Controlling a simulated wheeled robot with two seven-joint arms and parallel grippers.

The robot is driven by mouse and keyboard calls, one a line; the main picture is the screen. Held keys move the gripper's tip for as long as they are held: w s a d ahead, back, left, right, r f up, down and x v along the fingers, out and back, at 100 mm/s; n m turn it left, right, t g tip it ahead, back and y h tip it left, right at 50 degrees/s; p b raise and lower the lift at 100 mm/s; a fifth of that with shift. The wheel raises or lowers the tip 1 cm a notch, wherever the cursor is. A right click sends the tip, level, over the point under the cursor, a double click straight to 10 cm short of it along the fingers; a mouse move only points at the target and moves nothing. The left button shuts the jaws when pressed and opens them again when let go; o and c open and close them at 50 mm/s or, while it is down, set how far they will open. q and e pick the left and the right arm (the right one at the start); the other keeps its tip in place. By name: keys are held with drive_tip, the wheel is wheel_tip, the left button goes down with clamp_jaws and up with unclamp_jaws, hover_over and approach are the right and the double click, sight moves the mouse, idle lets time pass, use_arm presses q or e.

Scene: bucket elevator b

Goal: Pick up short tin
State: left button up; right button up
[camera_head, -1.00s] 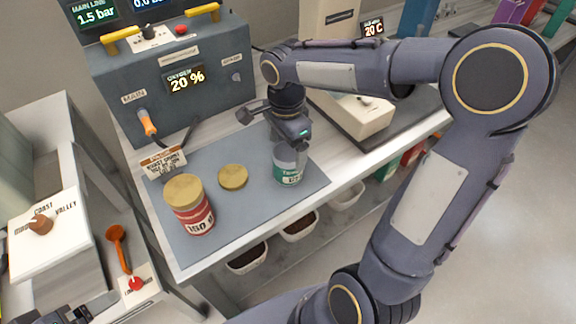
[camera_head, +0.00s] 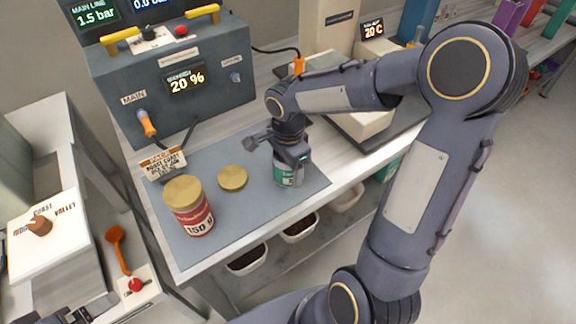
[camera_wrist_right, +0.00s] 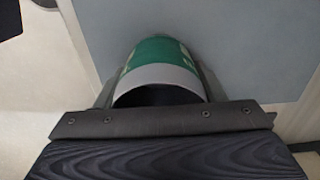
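A short green and silver tin (camera_head: 288,174) stands on the grey mat (camera_head: 240,210), open at the top; its rim and green side show in the right wrist view (camera_wrist_right: 160,72). My right gripper (camera_head: 277,148) is over the tin, with one finger on each side of it. The fingers look open around the tin, close to its wall; whether they touch is hard to tell. A taller red and cream tin (camera_head: 188,208) with a gold lid stands to the left. Part of my left gripper (camera_head: 75,316) shows at the bottom left edge; its fingers are unclear.
A loose gold lid (camera_head: 232,178) lies on the mat between the tins. A small label card (camera_head: 163,163) stands behind the red tin. A grey control box (camera_head: 170,85) stands at the back. White bins (camera_head: 300,228) sit on the shelf below the table edge.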

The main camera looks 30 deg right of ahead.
drive_tip(key=c, duration=0.4)
drive_tip(key=shift+r, duration=0.1)
drive_tip(key=shift+r, duration=0.55)
drive_tip(key=shift+s+a+r, duration=0.55)
drive_tip(key=shift+s+r, duration=1.4)
drive_tip(key=shift+s, duration=0.35)
drive_tip(key=shift+s+a+r, duration=0.5)
drive_tip(key=shift+s+r, duration=1.45)
drive_tip(key=shift+s, duration=0.3)
drive_tip(key=shift+s+a+r, duration=0.55)
drive_tip(key=shift+s+r, duration=1.4)
drive_tip(key=shift+s, duration=0.35)
